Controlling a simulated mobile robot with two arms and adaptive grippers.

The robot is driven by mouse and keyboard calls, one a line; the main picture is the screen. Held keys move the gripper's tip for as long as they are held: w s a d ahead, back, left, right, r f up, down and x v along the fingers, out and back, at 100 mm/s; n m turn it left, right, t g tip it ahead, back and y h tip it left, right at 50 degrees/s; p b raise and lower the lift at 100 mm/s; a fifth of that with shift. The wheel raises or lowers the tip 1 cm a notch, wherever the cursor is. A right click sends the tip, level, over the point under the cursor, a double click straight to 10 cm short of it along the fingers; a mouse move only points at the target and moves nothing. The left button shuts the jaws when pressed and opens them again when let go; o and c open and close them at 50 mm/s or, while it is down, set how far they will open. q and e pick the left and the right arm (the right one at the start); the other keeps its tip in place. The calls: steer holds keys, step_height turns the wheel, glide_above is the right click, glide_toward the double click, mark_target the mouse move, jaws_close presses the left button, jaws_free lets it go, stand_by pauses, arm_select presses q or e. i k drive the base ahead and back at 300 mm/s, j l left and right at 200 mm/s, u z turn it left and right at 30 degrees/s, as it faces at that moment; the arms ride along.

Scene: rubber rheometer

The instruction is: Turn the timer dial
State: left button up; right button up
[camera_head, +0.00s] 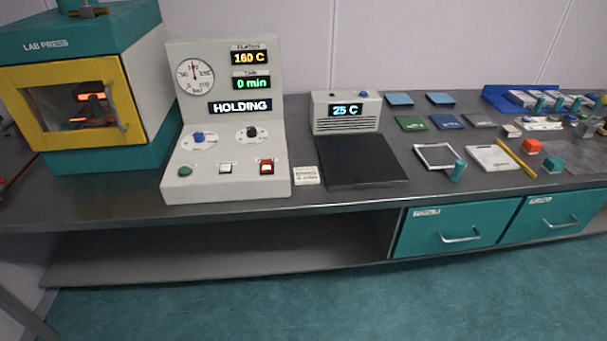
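A light grey control console (225,95) stands on the bench beside the press. It carries two round dials on white scales: one with a blue knob (198,136) on the left and one with a black knob (252,132) on the right. Their labels are too small to read, so I cannot tell which is the timer dial. The console's displays read 160 C (250,57), 0 min (251,84) and HOLDING (240,106). A round gauge (195,76) is at its upper left.
The teal lab press (75,85) with a yellow-framed door stands left of the console. A green button (185,171), a white switch (226,168) and a red switch (267,167) sit below the dials. A cooling unit (345,111) and black plate (362,163) are to the right.

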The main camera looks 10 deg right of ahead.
mark_target(252, 132)
steer(key=i+j+z, duration=0.1)
steer(key=j+z, duration=0.4)
steer(key=z, duration=0.2)
steer(key=i+j+z, duration=0.1)
steer(key=j+z, duration=0.25)
